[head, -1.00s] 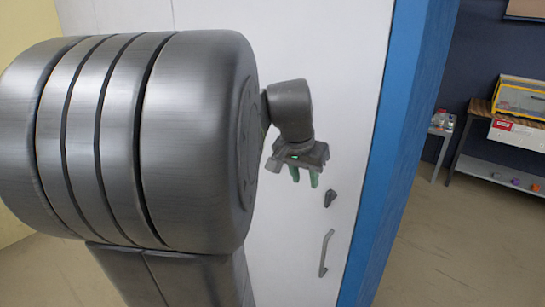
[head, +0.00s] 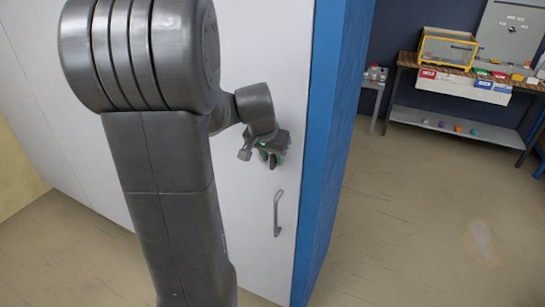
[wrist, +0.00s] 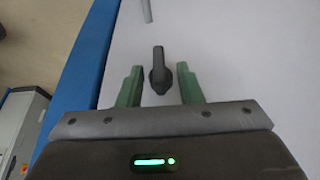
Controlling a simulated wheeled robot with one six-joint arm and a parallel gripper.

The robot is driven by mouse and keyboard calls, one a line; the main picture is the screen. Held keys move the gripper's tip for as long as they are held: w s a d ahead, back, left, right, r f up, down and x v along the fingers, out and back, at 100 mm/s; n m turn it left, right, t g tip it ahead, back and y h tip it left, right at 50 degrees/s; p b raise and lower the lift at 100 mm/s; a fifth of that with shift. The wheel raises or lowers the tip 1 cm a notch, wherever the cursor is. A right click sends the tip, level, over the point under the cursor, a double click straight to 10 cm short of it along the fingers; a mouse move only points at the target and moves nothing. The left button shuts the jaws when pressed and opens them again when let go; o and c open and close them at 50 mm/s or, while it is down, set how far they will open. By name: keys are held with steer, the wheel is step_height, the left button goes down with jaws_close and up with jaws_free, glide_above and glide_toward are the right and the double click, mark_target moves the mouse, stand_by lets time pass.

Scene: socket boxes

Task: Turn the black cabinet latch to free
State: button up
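The black cabinet latch (wrist: 159,72) shows in the wrist view as a dark knob with a narrow handle, on the white cabinet door (wrist: 230,50). My gripper (wrist: 158,85) is open, its two green fingers on either side of the latch with a gap on each side. How near the fingertips are to the door is hard to tell. In the head view my gripper (head: 270,158) is at the door, above the grey door handle (head: 277,213), and the latch (head: 272,161) shows only partly between the fingers.
The cabinet's blue side (head: 335,130) is just right of the door. A workbench (head: 470,78) with a yellow-framed case (head: 447,48) and several small items stands at the back right. The floor (head: 420,210) between is open.

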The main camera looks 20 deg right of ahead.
steer(key=shift+w+d+f, duration=0.15)
steer(key=shift+f, duration=0.35)
jaws_close()
